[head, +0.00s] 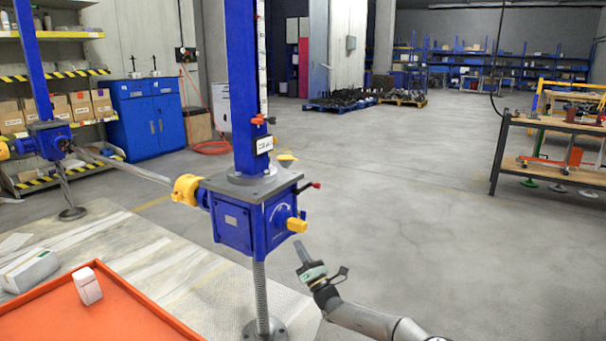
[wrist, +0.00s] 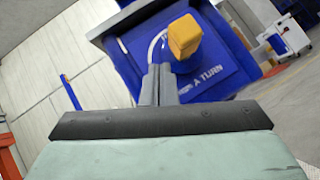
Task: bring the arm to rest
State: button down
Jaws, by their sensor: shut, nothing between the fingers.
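My gripper (head: 300,248) is at the end of my arm, low and to the right of the near screw jack's blue gearbox (head: 232,224) in the head view. Its fingers are together and hold nothing. A yellow handle (head: 297,225) sticks out of the gearbox just above the fingertips. In the wrist view the shut fingers (wrist: 158,84) point at the gearbox face, which carries lettering that reads "TURN". The yellow handle (wrist: 185,36) stands just beyond the fingertips there. I see a gap between fingers and handle in the head view.
A red-tipped lever (head: 312,186) also juts from the gearbox. A shaft (head: 125,166) links it to a second jack (head: 50,140) at left. An orange tray (head: 150,318) is at front left. A workbench (head: 550,150) stands at right. The floor right of the jack is clear.

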jog(key=s+a+r+n+g+y+p, duration=0.6)
jog(key=s+a+r+n+g+p, duration=0.2)
jog(key=s+a+r+n+g, duration=0.9)
jog(key=s+f+n+g+h+p, duration=0.1)
jog(key=s+n+g+h+p, duration=0.4)
jog(key=s+n, duration=0.35)
jog(key=s+d+r+n+t+h+p, duration=0.1)
jog(key=s+d+r+n+h+p, duration=0.4)
jog(key=s+d, duration=1)
jog(key=s+d+r+n+t+h+p, duration=0.1)
jog(key=s+d+r+n+h+p, duration=0.4)
jog(key=s+d+r+h+p, duration=0.6)
jog(key=s+d+r+p, duration=0.1)
jog(key=s+d+r, duration=0.1)
jog(key=s+d, duration=0.2)
jog(key=shift+d+r+n+p, duration=0.35)
jog(key=shift+d+r+p, duration=0.05)
jog(key=shift+d, duration=0.65)
jog(key=shift+w+f, duration=0.1)
